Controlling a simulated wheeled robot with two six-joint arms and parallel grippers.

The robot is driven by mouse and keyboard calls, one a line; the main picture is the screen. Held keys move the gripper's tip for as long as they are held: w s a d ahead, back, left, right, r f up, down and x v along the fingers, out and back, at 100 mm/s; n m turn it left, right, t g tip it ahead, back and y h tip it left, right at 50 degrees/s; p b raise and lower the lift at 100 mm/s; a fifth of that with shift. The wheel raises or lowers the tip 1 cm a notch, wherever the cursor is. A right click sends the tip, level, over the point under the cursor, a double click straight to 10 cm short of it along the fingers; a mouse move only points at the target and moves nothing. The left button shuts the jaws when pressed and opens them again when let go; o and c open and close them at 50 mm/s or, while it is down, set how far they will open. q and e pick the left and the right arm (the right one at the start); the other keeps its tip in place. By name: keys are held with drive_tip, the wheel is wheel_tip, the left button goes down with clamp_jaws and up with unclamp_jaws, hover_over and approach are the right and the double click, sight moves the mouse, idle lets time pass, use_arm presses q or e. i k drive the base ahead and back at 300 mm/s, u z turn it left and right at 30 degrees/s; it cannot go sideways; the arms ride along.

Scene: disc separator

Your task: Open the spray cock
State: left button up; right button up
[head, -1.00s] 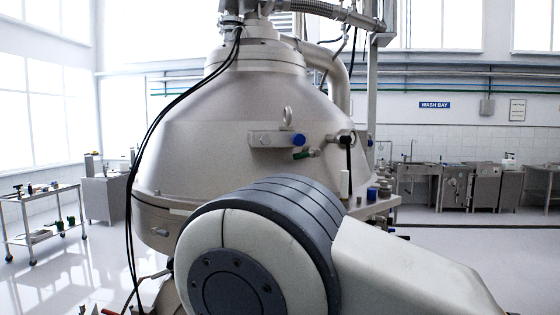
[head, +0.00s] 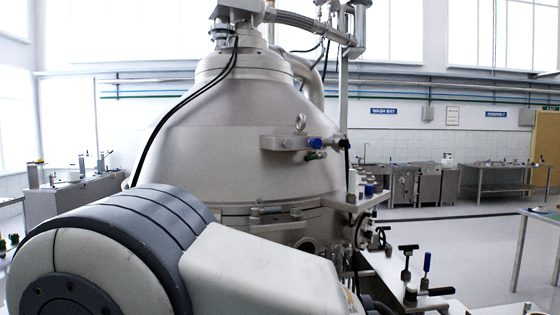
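The disc separator (head: 235,130) is a large grey metal cone in the middle of the head view. A bracket (head: 284,143) on its right flank carries a blue knob (head: 316,143). A small fitting with a green handle (head: 315,156) sits just below the knob, and a black-handled part (head: 345,146) stands to the right. I cannot tell for certain which of these is the spray cock, or whether it is open. Neither gripper is in view. A large joint and pale link of my own arm fill the lower left and hide the separator's lower part.
A small shelf (head: 366,200) with blue-capped items juts out right of the separator. Black and blue T-handles (head: 408,262) stand at the lower right. Sinks and cabinets (head: 412,185) line the back wall. A table (head: 540,215) is at the right edge. Open floor lies between.

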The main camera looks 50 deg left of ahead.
sight(324, 155)
drive_tip(key=u, duration=1.25)
drive_tip(key=i, duration=0.1)
